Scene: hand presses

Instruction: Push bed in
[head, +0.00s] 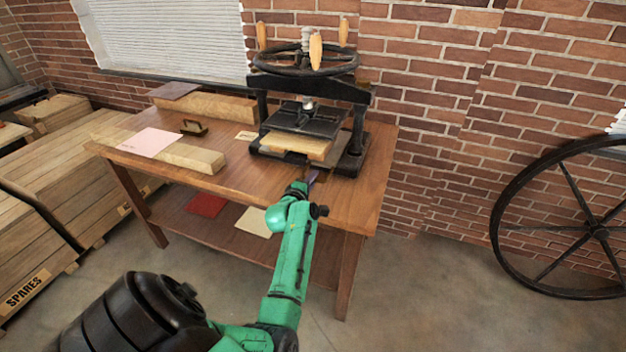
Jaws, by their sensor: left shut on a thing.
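A black hand press (357,97) with a large handwheel (304,60) and wooden handles stands on the wooden table (230,187). Its bed (297,147), a light wooden board, sticks out at the front of the press, below the black platen (300,116). My left gripper (312,177) is at the front of the bed, at the end of the green arm. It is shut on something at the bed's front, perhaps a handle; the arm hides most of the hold. My right gripper is not in view.
A pink sheet (150,142), wooden blocks (190,158) and a small brass-coloured handle-like piece (193,127) lie on the table's left part. A shelf below holds a red sheet (205,205). Wooden crates stand left; a large spoked wheel (508,215) leans at right.

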